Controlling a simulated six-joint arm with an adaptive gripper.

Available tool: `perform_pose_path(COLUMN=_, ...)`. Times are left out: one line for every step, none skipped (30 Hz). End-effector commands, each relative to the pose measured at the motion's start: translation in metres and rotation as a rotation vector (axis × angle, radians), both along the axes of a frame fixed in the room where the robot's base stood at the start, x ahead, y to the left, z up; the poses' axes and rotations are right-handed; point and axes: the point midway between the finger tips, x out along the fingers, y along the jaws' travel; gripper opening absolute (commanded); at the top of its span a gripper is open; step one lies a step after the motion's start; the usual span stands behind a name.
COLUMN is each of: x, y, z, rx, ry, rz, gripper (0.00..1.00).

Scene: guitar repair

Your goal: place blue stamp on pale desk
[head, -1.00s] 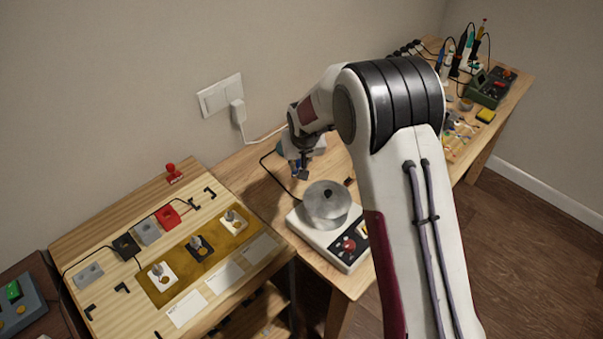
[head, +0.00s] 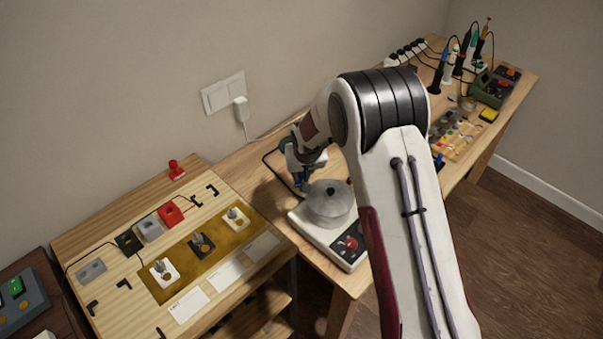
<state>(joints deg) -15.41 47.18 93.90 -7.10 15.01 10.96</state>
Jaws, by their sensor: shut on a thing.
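My gripper (head: 300,182) is at the left side of my arm, above the wooden workbench and just behind and left of a grey lidded pot. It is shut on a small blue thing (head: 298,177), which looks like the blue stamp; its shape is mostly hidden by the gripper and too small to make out. The pale desk (head: 128,207) is at the left, lower in the picture. A red stamp (head: 176,170) stands upright at its back edge. My gripper is to the right of the pale desk, not over it.
The grey pot (head: 329,205) sits on a white unit (head: 325,241) close to my gripper. The pale desk carries a brass-coloured mat (head: 180,275) with several switches, white cards and small boxes. Bare wood shows near the red stamp. Tools stand at the far right.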

Motion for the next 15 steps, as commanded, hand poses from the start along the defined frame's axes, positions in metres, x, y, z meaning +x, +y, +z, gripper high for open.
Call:
perform_pose_path(x=0.0003, y=0.0001, z=-0.0009, rx=0.0, ry=-0.001, rz=0.0, gripper=0.0)
perform_pose_path(x=0.0003, y=0.0002, z=-0.001, rx=0.0, ry=-0.001, rz=0.0, gripper=0.0)
perform_pose_path(x=0.0004, y=0.0002, z=-0.001, rx=0.0, ry=-0.002, rz=0.0, gripper=0.0)
perform_pose_path(x=0.0004, y=0.0002, z=-0.0009, rx=0.0, ry=-0.002, rz=0.0, gripper=0.0)
perform_pose_path(x=0.0003, y=0.0002, z=-0.0008, rx=0.0, ry=-0.002, rz=0.0, gripper=0.0)
perform_pose_path(x=0.0003, y=0.0002, z=-0.0008, rx=0.0, ry=-0.002, rz=0.0, gripper=0.0)
perform_pose_path(x=0.0003, y=0.0002, z=-0.0008, rx=0.0, ry=-0.002, rz=0.0, gripper=0.0)
perform_pose_path(x=0.0003, y=0.0002, z=-0.0008, rx=0.0, ry=-0.002, rz=0.0, gripper=0.0)
perform_pose_path(x=0.0003, y=0.0002, z=-0.001, rx=0.0, ry=-0.001, rz=0.0, gripper=0.0)
perform_pose_path(x=0.0004, y=0.0002, z=-0.0014, rx=0.0, ry=-0.001, rz=0.0, gripper=0.0)
perform_pose_path(x=0.0003, y=0.0002, z=-0.0018, rx=0.0, ry=-0.001, rz=0.0, gripper=0.0)
perform_pose_path(x=0.0004, y=0.0002, z=-0.0027, rx=0.0, ry=-0.001, rz=0.0, gripper=0.0)
perform_pose_path(x=0.0004, y=0.0002, z=-0.0032, rx=0.0, ry=-0.002, rz=0.0, gripper=0.0)
perform_pose_path(x=0.0004, y=0.0002, z=-0.0037, rx=0.0, ry=-0.002, rz=0.0, gripper=0.0)
perform_pose_path(x=0.0005, y=0.0002, z=-0.0038, rx=0.0, ry=-0.002, rz=0.0, gripper=0.2)
